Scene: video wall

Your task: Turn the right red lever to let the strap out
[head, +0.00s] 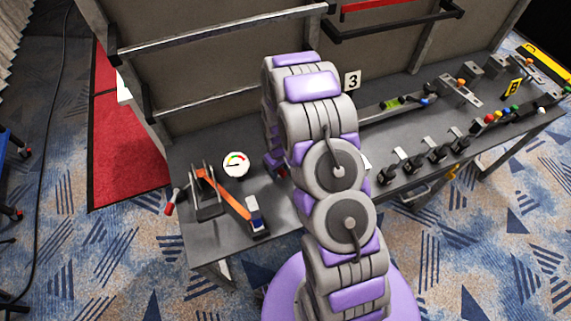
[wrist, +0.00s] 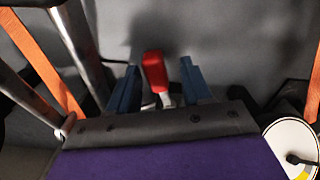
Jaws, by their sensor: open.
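A red lever handle (wrist: 154,72) on a pale metal shaft stands between the two blue fingers of my gripper (wrist: 160,78) in the wrist view. The fingers are apart, with a gap on the lever's right side. The left finger is close to it; contact is unclear. In the head view my arm hides most of this area. Another red lever (head: 169,208) is at the table's left end, beside a metal frame. An orange strap (head: 228,200) runs from that frame to a blue-and-white block (head: 255,214). Orange strap (wrist: 40,62) also shows at both sides of the wrist view.
A round gauge (head: 236,164) is left of my arm; it also shows at the wrist view's lower right (wrist: 292,150). Metal rails (head: 220,35) stand behind the table (head: 200,238). Several black clamps (head: 410,163) and coloured knobs (head: 490,119) are on the right.

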